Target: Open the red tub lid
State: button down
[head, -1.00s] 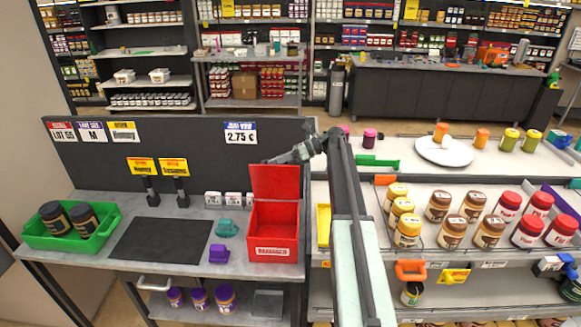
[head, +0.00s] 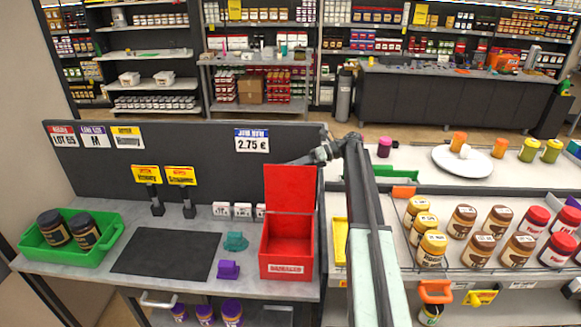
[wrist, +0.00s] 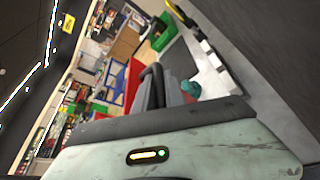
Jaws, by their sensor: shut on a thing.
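The red tub (head: 287,262) stands at the right end of the grey counter, its lid (head: 290,188) raised steeply above the back edge. The tub's inside is exposed. My gripper (head: 298,160) reaches in from the right at the lid's top edge and is shut on the lid; the fingertips are partly hidden behind it. In the wrist view my gripper's dark fingers (wrist: 163,86) are close together, with red of the lid (wrist: 133,80) to their left.
A green tray (head: 110,240) with two dark jars is at the counter's left. A dark mat (head: 165,254) lies mid-counter. Teal (head: 236,241) and purple (head: 228,269) pieces sit left of the tub. Shelves with several jars (head: 465,220) lie to the right.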

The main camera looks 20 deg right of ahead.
jog(key=c, duration=1.7)
grip_release()
jog(key=shift+s+d+f, duration=0.1)
jog(key=shift+s+f, duration=0.05)
jog(key=shift+a, duration=0.25)
jog(key=shift+d+r, duration=0.2)
jog(key=shift+d, duration=0.05)
jog(key=w+p+v, duration=0.1)
jog(key=p+v, duration=0.1)
jog(key=v, duration=0.5)
jog(key=shift+s+d, duration=0.2)
jog(key=shift+s, duration=0.3)
